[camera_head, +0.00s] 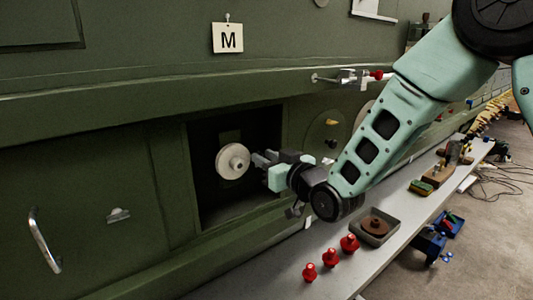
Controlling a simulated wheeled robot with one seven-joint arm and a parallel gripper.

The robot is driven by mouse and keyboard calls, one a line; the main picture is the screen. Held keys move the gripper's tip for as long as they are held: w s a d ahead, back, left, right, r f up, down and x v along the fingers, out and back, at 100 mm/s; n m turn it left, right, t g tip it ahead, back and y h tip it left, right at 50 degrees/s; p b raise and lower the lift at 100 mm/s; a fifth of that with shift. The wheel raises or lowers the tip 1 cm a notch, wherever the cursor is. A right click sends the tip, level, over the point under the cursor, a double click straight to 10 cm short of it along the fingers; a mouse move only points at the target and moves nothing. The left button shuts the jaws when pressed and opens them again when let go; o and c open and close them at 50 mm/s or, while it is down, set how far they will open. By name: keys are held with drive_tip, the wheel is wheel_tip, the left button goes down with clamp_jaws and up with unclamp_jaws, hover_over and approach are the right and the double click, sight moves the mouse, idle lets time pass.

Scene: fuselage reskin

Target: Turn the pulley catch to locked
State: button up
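A pale round pulley-like wheel (232,161) with a raised hub sits in a dark square opening (215,208) in the green fuselage wall. My gripper (262,158) reaches into the opening from the right. Its fingertips are close to the wheel's right edge; I cannot tell whether they touch it. The fingers are small and dark here, so their gap cannot be made out. I cannot make out a separate catch or its position; the gripper may hide part of it.
A grey ledge (285,278) below holds several red knobs (331,257) and a tray (392,234) with a brown round part. A red-tipped clamp (350,77) juts from the wall above right.

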drive_tip(key=shift+w, duration=0.1)
clamp_jaws()
drive_tip(key=shift+f+m+b, duration=0.1)
drive_tip(key=shift+m+b, duration=0.2)
drive_tip(key=shift+b, duration=0.15)
drive_tip(key=m+b, duration=0.2)
drive_tip(key=m, duration=0.3)
drive_tip(key=m+b, duration=0.3)
drive_tip(key=m, duration=0.3)
drive_tip(key=d+f+m+b, duration=0.1)
drive_tip(key=m+b, duration=0.2)
drive_tip(key=m, duration=0.3)
drive_tip(key=shift+w, duration=0.3)
drive_tip(key=shift+a+m, duration=0.1)
drive_tip(key=shift+m, duration=0.2)
